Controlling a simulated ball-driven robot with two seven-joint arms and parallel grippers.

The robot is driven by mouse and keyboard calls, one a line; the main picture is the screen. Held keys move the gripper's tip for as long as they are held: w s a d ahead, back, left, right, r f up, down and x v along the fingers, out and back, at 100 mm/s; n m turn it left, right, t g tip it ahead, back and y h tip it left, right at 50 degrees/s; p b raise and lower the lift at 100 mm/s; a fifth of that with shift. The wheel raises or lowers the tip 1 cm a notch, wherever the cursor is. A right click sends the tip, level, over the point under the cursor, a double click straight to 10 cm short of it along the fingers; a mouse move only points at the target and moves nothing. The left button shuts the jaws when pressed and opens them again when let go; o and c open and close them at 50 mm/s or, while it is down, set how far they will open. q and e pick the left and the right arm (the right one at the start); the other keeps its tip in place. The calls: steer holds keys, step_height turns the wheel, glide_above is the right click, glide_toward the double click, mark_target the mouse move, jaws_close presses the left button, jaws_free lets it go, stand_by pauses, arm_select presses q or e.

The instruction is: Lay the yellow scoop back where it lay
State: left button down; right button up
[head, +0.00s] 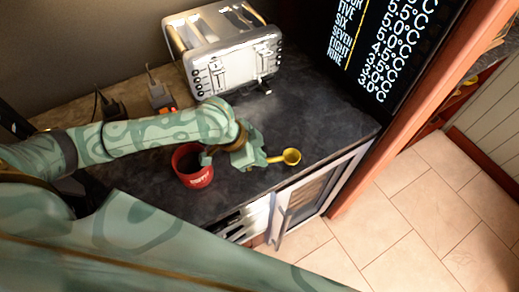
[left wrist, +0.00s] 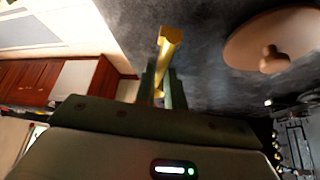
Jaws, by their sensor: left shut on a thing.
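The yellow scoop (head: 291,156) is held by its handle in my left gripper (head: 262,158), with its round bowl pointing right, near the front edge of the dark counter. In the left wrist view the scoop (left wrist: 168,45) sticks out from between the two green fingers of my left gripper (left wrist: 162,80), which are shut on it. The counter shows behind it; I cannot tell whether the scoop touches the counter. My right gripper is not in view.
A red cup (head: 194,168) stands close left of the gripper. A silver toaster (head: 233,66) stands at the back. The dark counter (head: 325,110) is clear to the right. A glass-fronted appliance (head: 312,192) sits below the edge. A tan knobbed disc (left wrist: 272,38) shows in the wrist view.

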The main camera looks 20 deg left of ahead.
arm_select(q)
steer(key=shift+f, duration=0.35)
steer(key=c, duration=1.4)
jaws_free()
